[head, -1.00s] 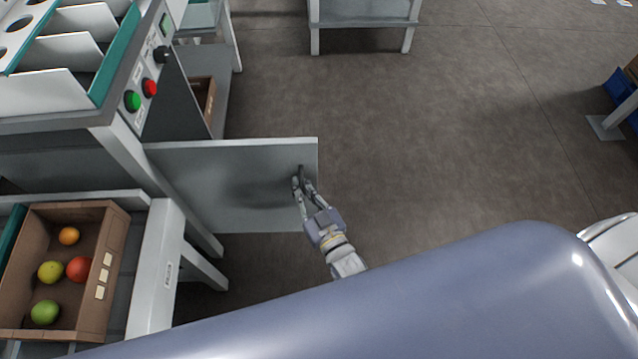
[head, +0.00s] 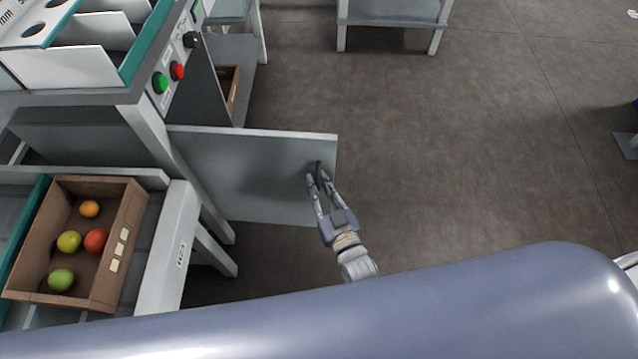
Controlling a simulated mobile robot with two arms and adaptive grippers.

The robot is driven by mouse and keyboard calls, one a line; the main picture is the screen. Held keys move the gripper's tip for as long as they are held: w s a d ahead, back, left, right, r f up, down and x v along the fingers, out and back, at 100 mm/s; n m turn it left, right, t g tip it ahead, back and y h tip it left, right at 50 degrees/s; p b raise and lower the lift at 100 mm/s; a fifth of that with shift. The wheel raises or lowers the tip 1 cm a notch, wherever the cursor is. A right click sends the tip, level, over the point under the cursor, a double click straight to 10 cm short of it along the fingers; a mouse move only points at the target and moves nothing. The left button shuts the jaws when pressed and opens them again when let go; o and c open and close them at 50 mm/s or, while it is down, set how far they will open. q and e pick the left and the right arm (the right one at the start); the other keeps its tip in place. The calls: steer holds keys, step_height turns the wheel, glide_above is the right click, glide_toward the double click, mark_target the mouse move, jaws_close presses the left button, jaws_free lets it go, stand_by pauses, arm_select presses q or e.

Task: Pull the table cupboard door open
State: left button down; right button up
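The table cupboard door (head: 240,180) is a flat grey panel. It stands swung wide open, sticking out to the right from the grey-white table (head: 150,135) at the left. Its dark handle (head: 319,166) is near the free edge. My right gripper (head: 317,175) is at the handle, its two fingers on either side of it. They are slightly apart, and I cannot tell whether they press on it. My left gripper is out of view.
A cardboard box (head: 130,240) with several fruits sits on a bench at the lower left. A button panel (head: 175,65) is on the table above the door. Another table (head: 393,12) stands at the back.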

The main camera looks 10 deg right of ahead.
steer(key=shift+s+a, duration=0.1)
steer(key=v, duration=1.1)
steer(key=shift+s, duration=0.35)
steer(key=shift+d, duration=0.25)
